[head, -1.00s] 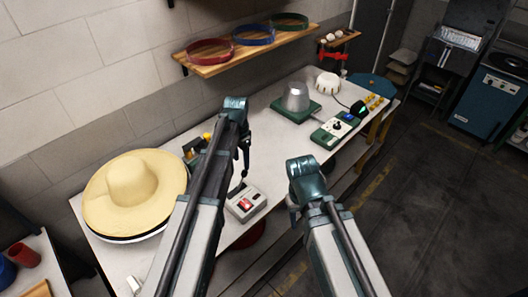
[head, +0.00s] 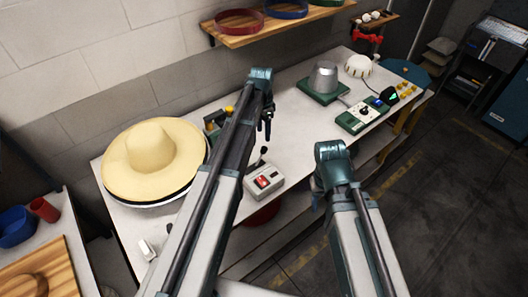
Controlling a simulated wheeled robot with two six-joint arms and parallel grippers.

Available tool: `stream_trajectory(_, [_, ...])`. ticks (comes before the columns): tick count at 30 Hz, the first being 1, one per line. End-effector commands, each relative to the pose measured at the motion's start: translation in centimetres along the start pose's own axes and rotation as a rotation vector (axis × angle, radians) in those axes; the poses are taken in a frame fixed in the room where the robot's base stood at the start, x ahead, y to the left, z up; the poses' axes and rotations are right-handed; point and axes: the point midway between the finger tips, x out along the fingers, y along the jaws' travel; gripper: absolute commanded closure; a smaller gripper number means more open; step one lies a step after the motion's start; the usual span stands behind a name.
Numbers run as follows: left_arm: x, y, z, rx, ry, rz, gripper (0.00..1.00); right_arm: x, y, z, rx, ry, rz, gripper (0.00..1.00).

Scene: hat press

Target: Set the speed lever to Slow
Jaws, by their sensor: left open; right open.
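A small light-grey box (head: 277,188) with a red switch (head: 263,182) on its face stands on the bench, close to its front edge. A black-knobbed lever (head: 258,158) rises at the back of this box and leans a little; its markings are too small to read. My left gripper (head: 267,128) is open and empty, above the bench behind the box and apart from the lever. My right gripper (head: 320,190) is open, to the right of the box near the bench's front edge; its fingers are mostly hidden behind its wrist.
A straw hat (head: 155,155) sits on the bench at left. A grey metal form on a green base (head: 323,84) and a green control box with a dial (head: 362,115) stand at right. A shelf with coloured rings (head: 290,25) hangs above.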

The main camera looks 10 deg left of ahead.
Motion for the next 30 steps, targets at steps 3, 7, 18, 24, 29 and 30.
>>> stream_trajectory(3, [2.5,0.0,0.0,0.000,0.000,0.000,0.37,2.4,-0.2,-0.1,-0.003,0.000,0.001,0.51])
stream_trajectory(7, [4.2,0.0,0.0,0.000,0.000,0.000,0.37,4.2,-0.4,-0.2,-0.007,0.000,0.002,0.51])
stream_trajectory(18, [8.6,0.0,0.0,0.000,0.000,0.000,0.37,8.6,-0.8,-0.5,-0.012,0.000,0.003,0.51])
stream_trajectory(24, [9.0,0.0,0.0,0.000,0.000,0.000,0.37,9.0,-0.8,-0.5,-0.011,0.000,0.003,0.51])
stream_trajectory(29, [8.9,0.0,0.0,0.000,0.000,0.000,0.37,8.9,-0.8,-0.5,-0.011,0.000,0.002,0.51])
stream_trajectory(30, [8.9,0.0,0.0,0.000,0.000,0.000,0.37,8.9,-0.8,-0.5,-0.011,0.000,0.002,0.51])
